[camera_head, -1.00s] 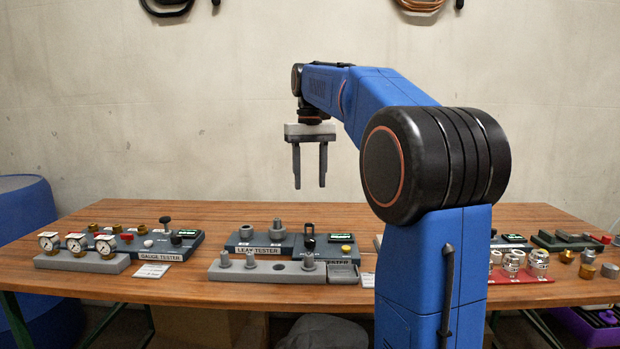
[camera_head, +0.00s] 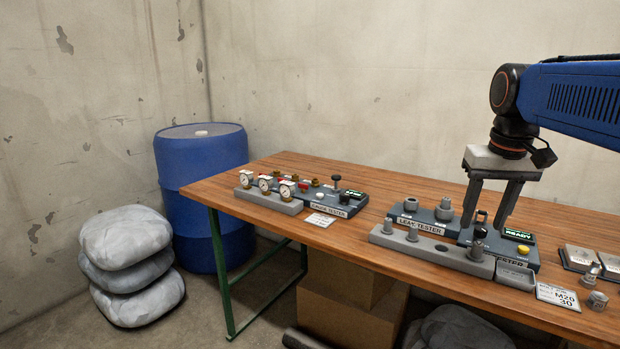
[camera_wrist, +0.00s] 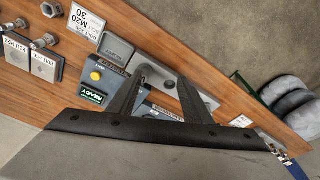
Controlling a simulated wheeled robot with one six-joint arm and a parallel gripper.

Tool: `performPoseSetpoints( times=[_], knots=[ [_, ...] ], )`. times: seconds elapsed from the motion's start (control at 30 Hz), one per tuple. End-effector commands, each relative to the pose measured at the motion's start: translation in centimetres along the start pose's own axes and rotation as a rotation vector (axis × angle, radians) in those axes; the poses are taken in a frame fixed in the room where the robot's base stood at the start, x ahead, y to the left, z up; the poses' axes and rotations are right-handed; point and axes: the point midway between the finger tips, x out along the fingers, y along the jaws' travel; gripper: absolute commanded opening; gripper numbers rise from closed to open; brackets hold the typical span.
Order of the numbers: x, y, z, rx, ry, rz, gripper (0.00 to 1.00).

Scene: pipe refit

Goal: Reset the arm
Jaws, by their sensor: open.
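My gripper (camera_head: 487,220) points down in the head view, its two dark fingers apart with nothing between them. It appears above or in front of the leak tester (camera_head: 424,220); the fingers overlap the tester's right part in the picture, and I cannot tell the exact height. In the wrist view my gripper (camera_wrist: 178,85) shows its fingers spread over the tester, with the green READY display (camera_wrist: 92,93) and a yellow button beside them. My blue arm reaches in from the right edge of the head view.
The gauge tester (camera_head: 330,199) stands on the wooden table (camera_head: 290,165) at left. A grey fitting rack (camera_head: 440,254) lies along the front. Bolt plates (camera_head: 582,258) and a label card (camera_head: 557,296) are at right. A blue barrel (camera_head: 200,200) and stacked sacks (camera_head: 130,265) stand left of the table.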

Motion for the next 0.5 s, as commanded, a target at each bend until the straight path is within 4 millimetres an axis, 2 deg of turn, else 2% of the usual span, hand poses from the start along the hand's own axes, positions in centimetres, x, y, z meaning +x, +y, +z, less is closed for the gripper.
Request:
performPoseSetpoints(
  times=[0.03,0.27,0.5],
  knots=[
    [0.7,-0.6,1.8,-0.012,0.017,-0.002,0.45],
    [5.0,-2.3,8.7,-0.059,0.090,-0.014,0.45],
    [10.4,-3.5,15.7,-0.107,0.167,-0.030,0.45]
  ],
)
